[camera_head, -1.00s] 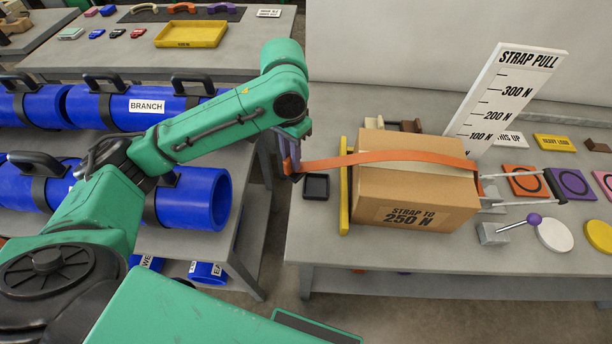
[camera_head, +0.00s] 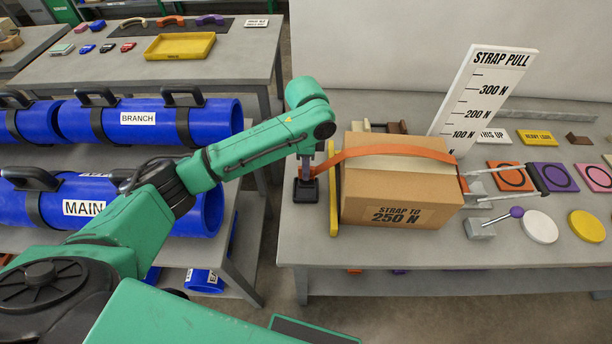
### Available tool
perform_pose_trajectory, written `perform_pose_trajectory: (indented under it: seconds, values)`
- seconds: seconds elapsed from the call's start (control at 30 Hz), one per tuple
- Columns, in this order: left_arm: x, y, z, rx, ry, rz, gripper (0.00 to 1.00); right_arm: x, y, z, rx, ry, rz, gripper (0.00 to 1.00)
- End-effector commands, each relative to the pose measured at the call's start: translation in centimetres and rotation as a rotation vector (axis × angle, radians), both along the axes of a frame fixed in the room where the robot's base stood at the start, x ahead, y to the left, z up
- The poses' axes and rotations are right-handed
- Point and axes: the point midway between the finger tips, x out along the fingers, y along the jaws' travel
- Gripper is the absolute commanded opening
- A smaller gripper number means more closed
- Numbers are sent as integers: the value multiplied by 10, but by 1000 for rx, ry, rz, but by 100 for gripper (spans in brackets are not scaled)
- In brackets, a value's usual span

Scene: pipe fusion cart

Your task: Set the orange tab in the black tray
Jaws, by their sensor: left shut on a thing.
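The orange strap (camera_head: 390,151) arches over a cardboard box (camera_head: 398,190). Its left end, the orange tab, comes down beside the box to my left gripper (camera_head: 306,174). That gripper points down and is shut on the orange tab. The fingers hide most of the tab. The small square black tray (camera_head: 306,193) lies on the table left of the box, directly below my left gripper. The fingertips are over the tray; I cannot tell whether the tab touches its floor. My right gripper is not in view.
A yellow bar (camera_head: 334,190) stands between the tray and the box. A white strap pull gauge (camera_head: 487,100) leans behind the box. A frame with a black handle (camera_head: 537,179) and a purple-knobbed lever (camera_head: 517,212) are on the right. Blue pipes (camera_head: 150,121) fill the left rack.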

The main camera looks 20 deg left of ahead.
Motion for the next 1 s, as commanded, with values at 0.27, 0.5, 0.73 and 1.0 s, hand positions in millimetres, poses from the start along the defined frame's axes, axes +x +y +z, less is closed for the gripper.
perform_pose_trajectory:
  seconds: [0.27,0.5,0.73,1.0]
  values:
    - [0,0,-41,1,-1,-1,0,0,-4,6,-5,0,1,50]
    - [0,0,-43,0,0,0,0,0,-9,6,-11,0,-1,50]
    - [0,0,-43,0,0,1,47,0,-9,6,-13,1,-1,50]
    - [0,0,-36,0,-2,0,47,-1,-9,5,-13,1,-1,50]
